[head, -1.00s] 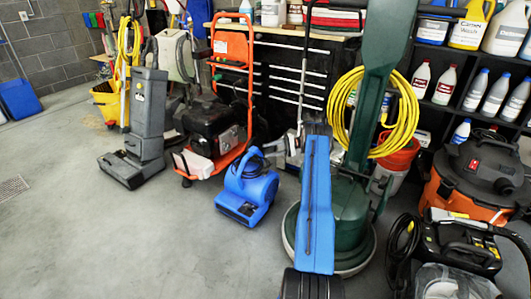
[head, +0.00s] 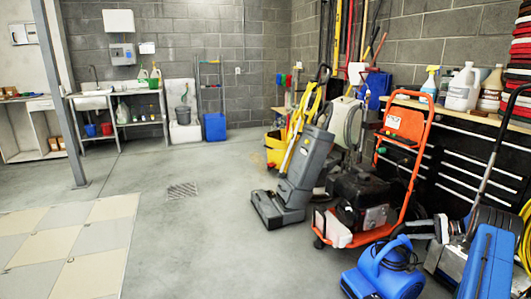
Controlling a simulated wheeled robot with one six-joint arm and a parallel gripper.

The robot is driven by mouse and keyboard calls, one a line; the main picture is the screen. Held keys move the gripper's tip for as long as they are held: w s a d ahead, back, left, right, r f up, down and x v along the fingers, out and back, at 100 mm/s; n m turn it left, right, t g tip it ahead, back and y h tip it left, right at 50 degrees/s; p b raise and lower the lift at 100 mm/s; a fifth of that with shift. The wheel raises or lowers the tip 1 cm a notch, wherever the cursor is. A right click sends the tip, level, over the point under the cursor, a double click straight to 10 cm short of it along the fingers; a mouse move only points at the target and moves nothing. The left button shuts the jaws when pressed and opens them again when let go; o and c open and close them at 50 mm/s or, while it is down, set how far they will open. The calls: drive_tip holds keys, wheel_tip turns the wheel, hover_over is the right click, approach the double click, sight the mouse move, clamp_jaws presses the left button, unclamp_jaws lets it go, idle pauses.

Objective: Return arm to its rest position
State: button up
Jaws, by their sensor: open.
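My gripper is not in view, and I cannot make out any part of my arm for sure. A long blue upright piece (head: 487,262) stands at the lower right and is cut by the bottom edge. Stacked red, black and white round pads (head: 520,52) show at the right edge, partly cut off.
A blue blower (head: 385,270), an orange-framed machine (head: 408,150) and a grey upright scrubber (head: 300,170) crowd the right. Pale floor tiles (head: 75,245) lie at the left near a grey post (head: 62,110). The middle floor around the drain (head: 182,190) is clear.

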drive_tip(key=s+a+r+n+g+h, duration=0.15)
drive_tip(key=s+a+r, duration=0.25)
drive_tip(key=a+r, duration=0.8)
drive_tip(key=s+a+r+n+g+h, duration=0.1)
drive_tip(key=s+a+r+g+h, duration=0.2)
drive_tip(key=a+r, duration=0.95)
drive_tip(key=s+a+r+h, duration=0.2)
drive_tip(key=s+a+r, duration=0.4)
drive_tip(key=s+a, duration=0.25)
drive_tip(key=s+a+r+n+h, duration=0.1)
drive_tip(key=s+a+h, duration=0.1)
drive_tip(key=s+a, duration=0.35)
drive_tip(key=s+a+r+h, duration=0.1)
drive_tip(key=s+a+r, duration=0.1)
drive_tip(key=s, duration=0.7)
drive_tip(key=s+a+r+n+h, duration=0.1)
drive_tip(key=s+a+h, duration=0.15)
drive_tip(key=s, duration=0.45)
drive_tip(key=s+a+f+n+t+h, duration=0.1)
drive_tip(key=s+f+t, duration=0.1)
drive_tip(key=s, duration=0.7)
drive_tip(key=s+a+f+n+t, duration=0.1)
drive_tip(key=s+f, duration=0.3)
drive_tip(key=s, duration=0.5)
drive_tip(key=shift+s+a+t+h, duration=0.25)
drive_tip(key=shift+s+t+h, duration=0.1)
drive_tip(key=shift+h, duration=0.05)
